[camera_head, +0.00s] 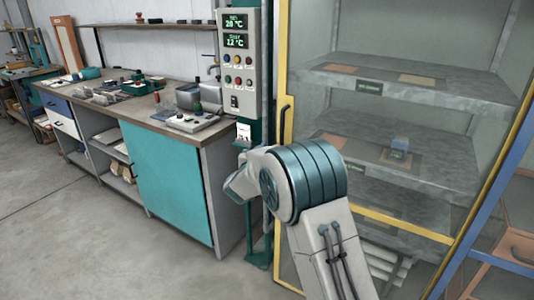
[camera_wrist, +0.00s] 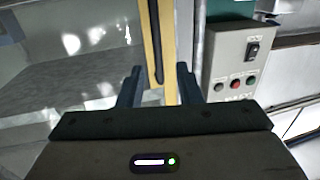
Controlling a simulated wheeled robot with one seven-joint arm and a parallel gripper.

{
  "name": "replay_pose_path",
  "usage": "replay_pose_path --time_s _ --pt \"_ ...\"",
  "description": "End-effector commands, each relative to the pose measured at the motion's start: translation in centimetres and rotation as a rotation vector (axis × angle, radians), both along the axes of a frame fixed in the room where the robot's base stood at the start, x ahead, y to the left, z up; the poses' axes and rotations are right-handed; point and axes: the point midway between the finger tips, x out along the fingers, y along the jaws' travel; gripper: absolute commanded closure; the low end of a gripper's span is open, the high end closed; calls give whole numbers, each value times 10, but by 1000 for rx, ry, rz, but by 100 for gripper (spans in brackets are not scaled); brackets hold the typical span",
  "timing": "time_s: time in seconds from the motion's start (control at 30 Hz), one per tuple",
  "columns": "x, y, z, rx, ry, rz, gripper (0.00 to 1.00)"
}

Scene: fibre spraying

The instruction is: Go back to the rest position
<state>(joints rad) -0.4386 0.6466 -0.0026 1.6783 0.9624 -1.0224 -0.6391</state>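My gripper (camera_wrist: 158,88) shows in the wrist view with its two dark fingers apart and nothing seen held between them. Beyond the fingers is the yellow door frame (camera_wrist: 172,45) with its dark upright handle (camera_wrist: 155,40). I cannot tell how far the fingertips are from it. In the head view my arm is raised and bent in front of the glass-doored cabinet, whose yellow frame (camera_head: 283,45) and black handle (camera_head: 285,122) show just above my arm. The fingers are hidden there.
Left of the cabinet stands a control box (camera_head: 238,60) on a green post. It also shows in the wrist view (camera_wrist: 236,65). A workbench (camera_head: 165,170) with tools runs along the wall. A blue-framed rack stands at right. Grey floor (camera_head: 60,230) at left is clear.

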Motion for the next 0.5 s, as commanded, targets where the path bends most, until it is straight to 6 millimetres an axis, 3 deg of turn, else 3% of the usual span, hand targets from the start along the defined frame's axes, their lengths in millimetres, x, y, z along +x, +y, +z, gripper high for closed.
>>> replay_pose_path --time_s 0.5 --pt "-7 0 5 10 6 17 68"
